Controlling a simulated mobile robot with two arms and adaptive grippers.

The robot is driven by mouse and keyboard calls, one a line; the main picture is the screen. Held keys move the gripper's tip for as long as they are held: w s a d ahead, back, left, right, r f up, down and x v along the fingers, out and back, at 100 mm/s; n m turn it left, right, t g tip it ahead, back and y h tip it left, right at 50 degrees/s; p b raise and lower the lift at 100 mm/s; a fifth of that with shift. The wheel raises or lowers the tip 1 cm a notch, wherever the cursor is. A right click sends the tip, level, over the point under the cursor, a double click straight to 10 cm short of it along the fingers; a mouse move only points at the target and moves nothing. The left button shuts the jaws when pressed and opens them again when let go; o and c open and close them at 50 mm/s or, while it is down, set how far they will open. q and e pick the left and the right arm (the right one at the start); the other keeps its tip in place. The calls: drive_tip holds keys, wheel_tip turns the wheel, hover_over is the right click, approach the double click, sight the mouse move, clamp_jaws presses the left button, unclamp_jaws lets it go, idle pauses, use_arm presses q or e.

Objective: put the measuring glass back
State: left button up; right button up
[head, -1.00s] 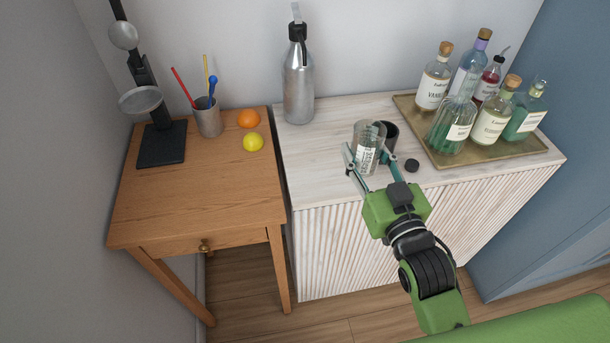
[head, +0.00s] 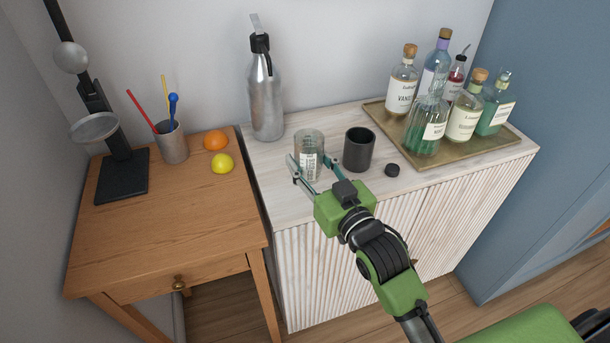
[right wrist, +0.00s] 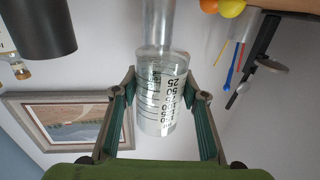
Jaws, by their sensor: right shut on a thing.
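The measuring glass (head: 309,146) is clear with printed dark markings and stands upright over the white cabinet top, left of the dark cup. My right gripper (head: 311,168) is shut on it, one finger on each side. The right wrist view shows the glass (right wrist: 161,92) between the two fingers (right wrist: 166,97), its scale facing the camera. I cannot tell whether its base touches the top. My left gripper is not in view.
A dark cup (head: 359,150) and a small black cap (head: 392,170) are right of the glass. A silver bottle (head: 267,100) stands behind. A brass tray (head: 480,157) holds several bottles. A wooden table (head: 150,228) with a lemon (head: 222,163) and an orange (head: 215,140) is left.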

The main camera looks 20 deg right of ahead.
sight(305, 164)
drive_tip(key=w+f, duration=0.3)
drive_tip(key=shift+d+f, duration=0.1)
drive_tip(key=shift+f, duration=0.05)
wheel_tip(305, 164, down, 3)
drive_tip(key=shift+w+f, duration=0.1)
drive_tip(key=shift+f, duration=0.15)
drive_tip(key=shift+f, duration=0.2)
drive_tip(key=o, duration=1.3)
